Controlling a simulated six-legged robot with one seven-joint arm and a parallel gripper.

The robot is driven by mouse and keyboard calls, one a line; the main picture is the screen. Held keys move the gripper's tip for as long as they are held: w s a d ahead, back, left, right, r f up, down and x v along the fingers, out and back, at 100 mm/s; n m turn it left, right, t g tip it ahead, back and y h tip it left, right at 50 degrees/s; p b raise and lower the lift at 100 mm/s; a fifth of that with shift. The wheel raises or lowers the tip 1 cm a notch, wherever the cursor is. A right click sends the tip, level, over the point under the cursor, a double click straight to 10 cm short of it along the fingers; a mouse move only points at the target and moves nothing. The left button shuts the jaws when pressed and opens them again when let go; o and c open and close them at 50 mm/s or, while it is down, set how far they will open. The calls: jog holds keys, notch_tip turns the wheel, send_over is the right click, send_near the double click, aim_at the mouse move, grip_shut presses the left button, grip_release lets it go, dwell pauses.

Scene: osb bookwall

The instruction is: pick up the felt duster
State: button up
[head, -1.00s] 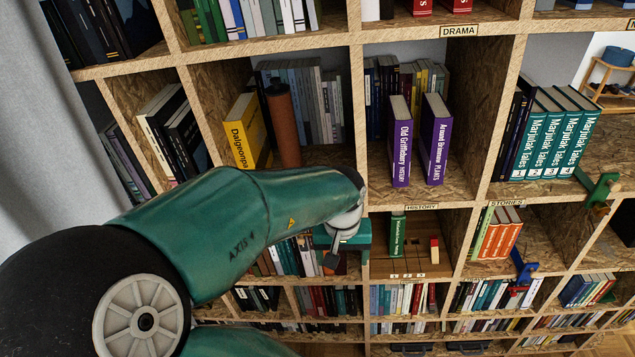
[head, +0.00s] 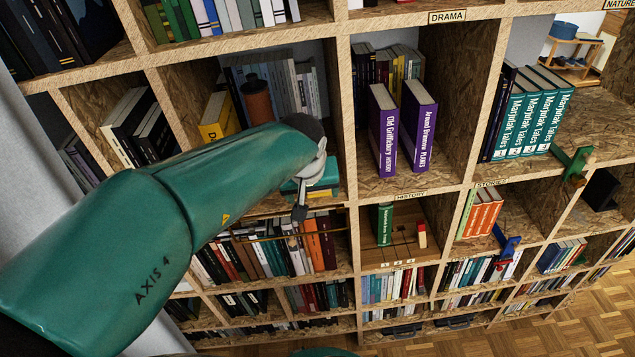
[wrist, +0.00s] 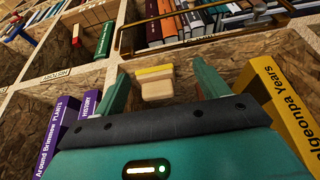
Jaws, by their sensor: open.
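A small wooden block with a yellow layer, which looks like the felt duster (wrist: 155,86), lies on the shelf board in the wrist view. My gripper (wrist: 161,68) is open, with one green finger to each side of the block. I see space beside both fingers, and no contact is clear.
The yellow Dalgeonpa book (wrist: 285,100) stands close on the right in the wrist view, and purple books (wrist: 60,135) are on the left. A brown cylinder (head: 257,102) stands behind my arm. A wooden block with a red layer (head: 421,236) is in the History compartment.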

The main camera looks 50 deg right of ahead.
jog(key=w+d, duration=0.1)
jog(key=d, duration=0.1)
jog(key=w+d, duration=0.1)
jog(key=d, duration=0.1)
jog(key=w+d, duration=0.1)
jog(key=d, duration=0.1)
jog(key=shift+d, duration=0.3)
jog(key=shift+x, duration=2.5)
jog(key=shift+w, duration=0.1)
jog(key=c, duration=0.7)
